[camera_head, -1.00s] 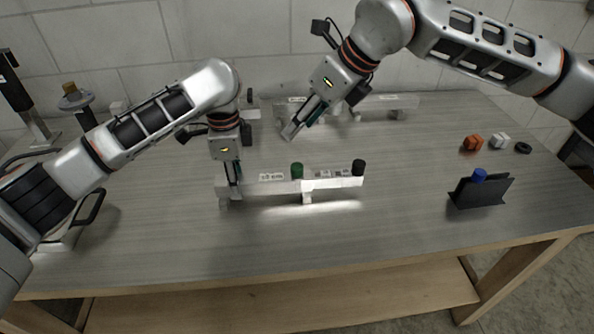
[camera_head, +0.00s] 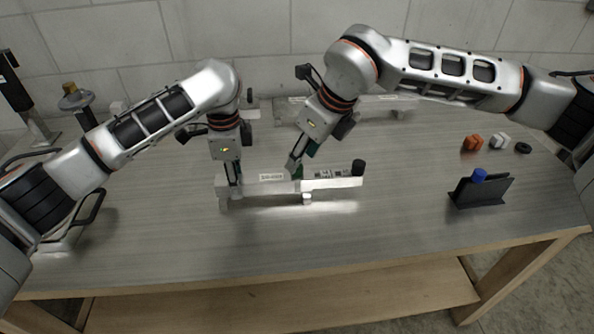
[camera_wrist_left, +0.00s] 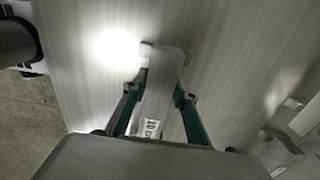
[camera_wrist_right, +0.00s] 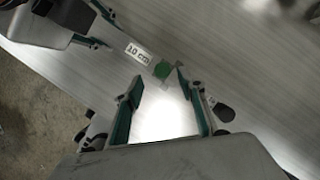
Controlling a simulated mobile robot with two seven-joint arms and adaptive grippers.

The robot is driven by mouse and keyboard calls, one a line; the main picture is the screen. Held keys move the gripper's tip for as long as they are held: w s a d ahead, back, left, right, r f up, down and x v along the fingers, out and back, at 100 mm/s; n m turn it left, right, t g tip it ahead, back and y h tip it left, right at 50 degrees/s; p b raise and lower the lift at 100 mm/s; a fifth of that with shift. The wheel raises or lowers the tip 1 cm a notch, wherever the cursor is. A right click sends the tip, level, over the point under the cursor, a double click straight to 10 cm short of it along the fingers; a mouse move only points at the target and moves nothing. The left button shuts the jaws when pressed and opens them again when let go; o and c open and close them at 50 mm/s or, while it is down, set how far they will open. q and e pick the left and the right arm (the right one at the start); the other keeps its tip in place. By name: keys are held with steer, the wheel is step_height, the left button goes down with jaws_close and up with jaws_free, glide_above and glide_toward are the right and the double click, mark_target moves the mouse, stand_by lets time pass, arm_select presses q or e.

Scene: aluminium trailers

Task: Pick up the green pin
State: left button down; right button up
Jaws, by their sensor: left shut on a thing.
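The aluminium trailer (camera_head: 265,188) is a pale bar lying across the middle of the table, with a "10 cm" label. The green pin (camera_wrist_right: 162,69) stands on it in the right wrist view; in the head view the right gripper mostly hides it. My right gripper (camera_wrist_right: 158,84) is open, its fingertips near the pin, one on either side; I cannot tell whether they touch it. My left gripper (camera_head: 233,186) is shut on the trailer's left end, also seen in the left wrist view (camera_wrist_left: 156,92). A black pin (camera_head: 358,167) stands at the trailer's right end.
A blue pin (camera_head: 479,175) sits in a dark holder (camera_head: 494,193) at the right. An orange block (camera_head: 472,143), a white block (camera_head: 500,141) and a black ring (camera_head: 523,148) lie behind it. Another pale bar (camera_head: 385,105) lies at the back. The front of the table is clear.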

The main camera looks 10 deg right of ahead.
steer(key=x, duration=0.4)
steer(key=shift+w+d+f, duration=0.1)
steer(key=shift+w+d, duration=0.05)
steer(key=shift+w, duration=0.05)
steer(key=c, duration=1.1)
steer(key=shift+c, duration=0.2)
step_height(320, 180, up, 10)
arm_select(q)
steer(key=c, duration=1.5)
jaws_free()
